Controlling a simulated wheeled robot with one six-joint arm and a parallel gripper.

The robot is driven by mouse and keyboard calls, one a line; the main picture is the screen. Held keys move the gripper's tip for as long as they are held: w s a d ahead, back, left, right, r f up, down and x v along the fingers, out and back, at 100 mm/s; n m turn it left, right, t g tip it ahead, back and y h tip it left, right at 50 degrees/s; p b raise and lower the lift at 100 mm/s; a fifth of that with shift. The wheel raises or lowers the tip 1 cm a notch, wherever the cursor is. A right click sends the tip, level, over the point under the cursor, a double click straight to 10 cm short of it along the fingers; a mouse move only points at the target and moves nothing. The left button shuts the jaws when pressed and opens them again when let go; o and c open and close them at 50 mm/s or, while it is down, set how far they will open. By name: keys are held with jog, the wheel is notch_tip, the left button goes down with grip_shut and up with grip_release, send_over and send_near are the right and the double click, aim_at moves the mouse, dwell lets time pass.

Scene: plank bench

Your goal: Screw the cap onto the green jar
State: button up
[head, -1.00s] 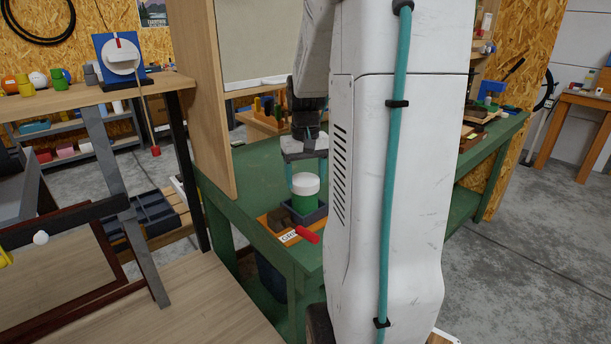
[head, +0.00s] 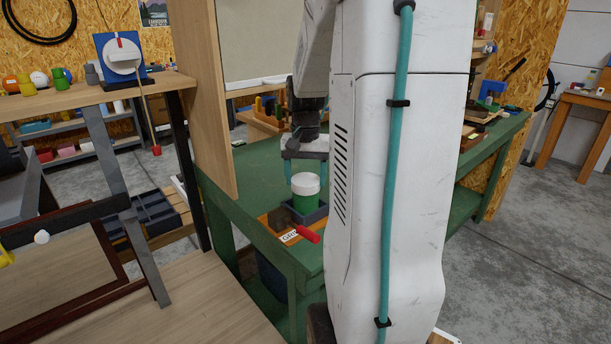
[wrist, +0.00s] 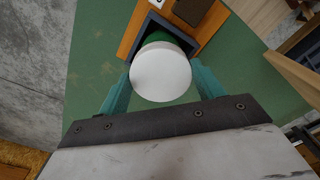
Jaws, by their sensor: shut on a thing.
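The green jar (head: 300,203) stands upright in a dark square holder on the green bench. The white cap (head: 305,184) sits on top of the jar and looks level. In the wrist view the cap (wrist: 160,74) hides most of the jar, whose green side (wrist: 157,38) shows behind it. My gripper (head: 305,172) is over the jar from above. In the wrist view my gripper (wrist: 160,82) has its teal fingers on either side of the cap, shut on it. How far the cap is threaded cannot be told.
The dark holder (head: 318,214) stands on an orange-brown board (head: 268,222) with a label and a red-handled tool (head: 307,235) near the bench's front edge. A tall wooden panel (head: 208,100) rises left of the jar. The green bench top (head: 255,165) behind is clear.

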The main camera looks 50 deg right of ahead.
aim_at(305, 180)
jog(key=shift+m, duration=0.8)
jog(key=o, duration=1.1)
notch_tip(305, 180, up, 8)
jog(key=shift+f, duration=0.1)
